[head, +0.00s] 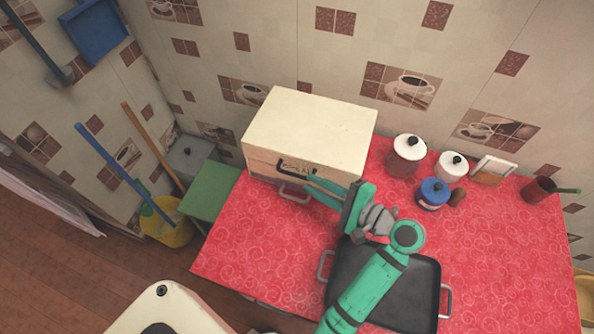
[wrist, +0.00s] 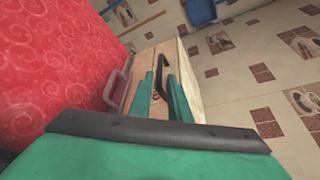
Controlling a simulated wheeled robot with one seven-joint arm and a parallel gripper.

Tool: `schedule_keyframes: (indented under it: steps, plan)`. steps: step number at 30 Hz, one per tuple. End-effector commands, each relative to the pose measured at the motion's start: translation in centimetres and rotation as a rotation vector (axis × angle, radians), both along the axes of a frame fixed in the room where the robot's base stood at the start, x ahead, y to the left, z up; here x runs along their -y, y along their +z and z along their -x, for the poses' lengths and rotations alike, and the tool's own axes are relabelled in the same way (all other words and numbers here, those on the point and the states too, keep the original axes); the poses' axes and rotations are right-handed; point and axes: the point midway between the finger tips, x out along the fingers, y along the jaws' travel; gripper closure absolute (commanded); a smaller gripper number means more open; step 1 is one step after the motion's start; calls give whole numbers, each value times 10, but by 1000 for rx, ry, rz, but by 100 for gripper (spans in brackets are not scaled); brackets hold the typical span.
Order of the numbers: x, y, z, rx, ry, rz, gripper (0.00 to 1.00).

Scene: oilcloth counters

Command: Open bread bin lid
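The cream bread bin (head: 310,130) stands at the back left of the red counter, its lid down. A black handle (head: 293,172) is on its wooden front, with a grey handle (head: 294,194) below. My gripper (head: 311,183) is at the bin's front, close to the black handle. In the wrist view my gripper (wrist: 161,88) has its two green fingers apart, with the black handle (wrist: 162,68) showing between them. I cannot tell whether they touch it. The grey handle (wrist: 117,88) is left of the fingers there. My arm hides part of the bin's front right.
A black tray (head: 420,285) lies under my arm. White-lidded canisters (head: 408,152), a blue pot (head: 433,194) and a red mug (head: 538,190) stand to the right. The red counter (head: 270,240) is clear at its front left. A green stool (head: 210,192) stands left of it.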

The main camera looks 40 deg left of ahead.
Motion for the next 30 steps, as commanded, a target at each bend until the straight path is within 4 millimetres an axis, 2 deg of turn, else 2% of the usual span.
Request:
schedule_keyframes:
  steps: [6, 12, 26, 28, 30]
  plan:
    - [-40, -8, 0, -1, 4, 0, 83]
    - [-62, -14, -2, -2, -2, -1, 83]
    - [-72, -16, -3, 0, -5, 0, 83]
    - [-73, -16, -3, 0, -4, 0, 100]
    - [-73, -16, -2, 0, -3, -1, 100]
